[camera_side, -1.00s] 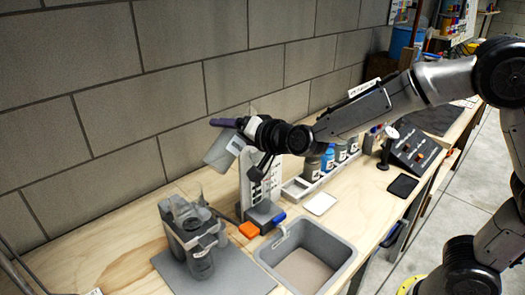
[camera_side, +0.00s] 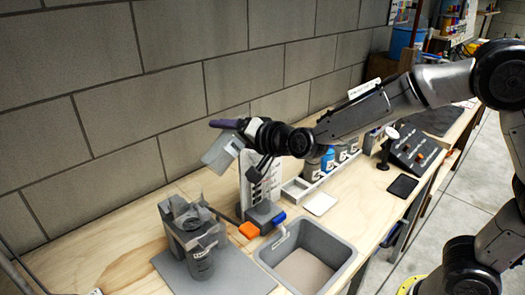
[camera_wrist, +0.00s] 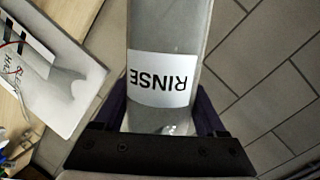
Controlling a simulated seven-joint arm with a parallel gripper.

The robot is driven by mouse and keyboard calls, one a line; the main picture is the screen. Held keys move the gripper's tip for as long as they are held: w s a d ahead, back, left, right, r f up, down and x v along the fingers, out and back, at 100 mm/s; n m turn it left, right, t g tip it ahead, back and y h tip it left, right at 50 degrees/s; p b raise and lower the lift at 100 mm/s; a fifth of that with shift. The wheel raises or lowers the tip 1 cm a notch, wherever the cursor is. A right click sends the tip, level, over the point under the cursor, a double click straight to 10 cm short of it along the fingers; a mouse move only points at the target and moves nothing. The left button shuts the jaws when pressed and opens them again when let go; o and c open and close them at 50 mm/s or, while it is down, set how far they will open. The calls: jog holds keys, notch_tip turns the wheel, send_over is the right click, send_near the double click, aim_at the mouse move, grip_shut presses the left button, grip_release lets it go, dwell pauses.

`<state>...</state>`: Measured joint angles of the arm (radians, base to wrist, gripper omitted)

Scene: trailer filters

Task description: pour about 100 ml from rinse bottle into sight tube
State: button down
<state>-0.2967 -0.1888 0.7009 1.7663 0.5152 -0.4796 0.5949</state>
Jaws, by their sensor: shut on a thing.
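My gripper (camera_side: 232,126), with purple fingers, is shut on the rinse bottle (camera_side: 222,151) and holds it in the air, tilted, its lower end down to the left. In the wrist view the grey bottle (camera_wrist: 168,30) lies between the fingers of my gripper (camera_wrist: 160,108), and its white RINSE label reads upside down. The bottle's mouth and liquid level cannot be made out. A white marked panel (camera_side: 262,182) on a grey base stands just below and right of the bottle; the sight tube may be there, but I cannot make out a clear tube.
A grey filter-like assembly (camera_side: 193,240) stands on a grey mat (camera_side: 235,279) at front left. A grey basin (camera_side: 345,254) is at the front.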

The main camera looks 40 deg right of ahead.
jog(key=shift+a+f+m+y, duration=0.2)
jog(key=shift+m+y, duration=0.1)
jog(key=shift+m, duration=0.3)
dwell(1.1)
jog(key=shift+a+f+m+y, duration=0.15)
jog(key=shift+f+m+y, duration=0.35)
jog(key=shift+f, duration=1.2)
jog(key=shift+d+r+m+t, duration=0.35)
jog(key=shift+r+m, duration=0.35)
jog(key=shift+m, duration=0.3)
dwell(2.4)
jog(key=shift+f, duration=0.1)
jog(key=shift+a+f+n+h, duration=0.1)
jog(key=shift+a+n+h, duration=0.2)
jog(key=shift+n, duration=0.8)
